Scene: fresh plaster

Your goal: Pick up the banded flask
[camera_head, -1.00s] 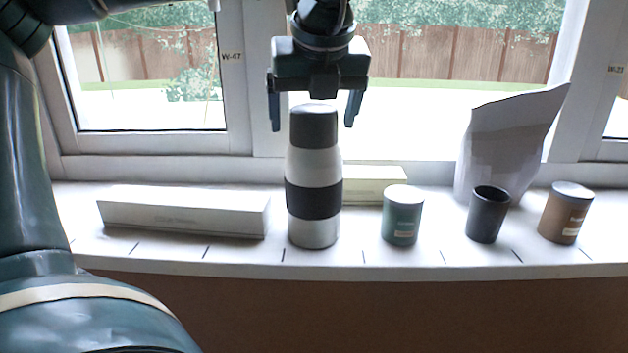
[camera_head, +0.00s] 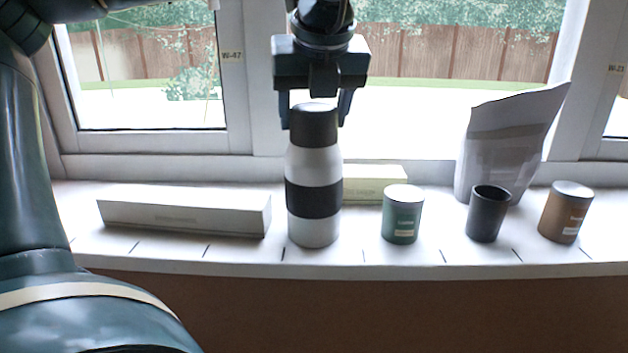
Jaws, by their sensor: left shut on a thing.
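The banded flask (camera_head: 314,167) stands upright on the white window sill, a little left of the middle of the head view. It is white and grey with a dark cap and a dark band around its lower half. My left gripper (camera_head: 315,112) is above it, pointing down, with its fingers on either side of the dark cap. The gripper is shut on the cap. The flask's base is on the sill. My right gripper is not in view.
A long white box (camera_head: 185,212) lies left of the flask, and a pale box (camera_head: 374,186) lies behind it on the right. A green tin (camera_head: 402,216), a black cup (camera_head: 488,214), a brown tin (camera_head: 565,213) and a grey pouch (camera_head: 505,143) stand further right. The sill's front edge (camera_head: 340,270) is close.

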